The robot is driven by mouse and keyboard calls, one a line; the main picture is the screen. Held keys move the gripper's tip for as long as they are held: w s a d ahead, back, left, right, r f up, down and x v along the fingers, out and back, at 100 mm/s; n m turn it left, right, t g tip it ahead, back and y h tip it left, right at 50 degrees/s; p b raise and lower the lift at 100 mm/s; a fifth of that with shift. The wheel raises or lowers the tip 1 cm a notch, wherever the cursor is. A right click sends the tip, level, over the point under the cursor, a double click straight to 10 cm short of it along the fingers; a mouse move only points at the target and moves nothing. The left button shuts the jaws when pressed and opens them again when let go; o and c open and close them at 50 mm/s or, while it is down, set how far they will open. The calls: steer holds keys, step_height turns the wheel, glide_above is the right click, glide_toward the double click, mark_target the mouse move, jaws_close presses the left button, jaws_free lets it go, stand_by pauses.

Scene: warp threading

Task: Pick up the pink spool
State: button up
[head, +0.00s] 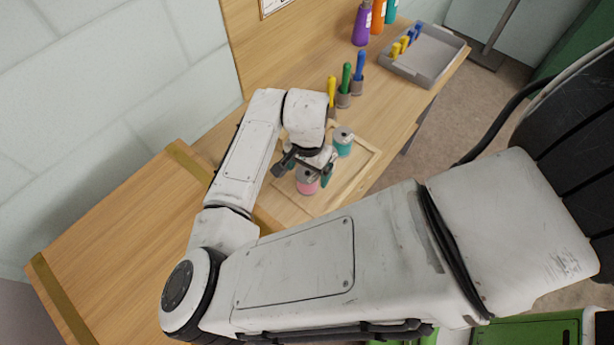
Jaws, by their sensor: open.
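The pink spool (307,184) stands in a shallow wooden tray (340,186) on the workbench. My gripper (306,172) is directly over it in the head view, with its jaws open. One finger is to the left of the spool and the other to its right. The gripper hides part of the spool's top, and I cannot tell whether the fingers touch it. A teal spool (343,143) stands in the same tray, up and to the right of my gripper.
Yellow, green and blue tools stand in small holders (344,99) behind the tray. A grey bin (428,58) with yellow and blue items sits at the far right end. Purple, orange and teal bottles (362,25) stand near the back. The bench at lower left (120,245) is clear.

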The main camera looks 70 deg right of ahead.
steer(key=shift+f, duration=1.45)
steer(key=shift+d, duration=0.1)
steer(key=shift+c, duration=0.2)
steer(key=c, duration=1.1)
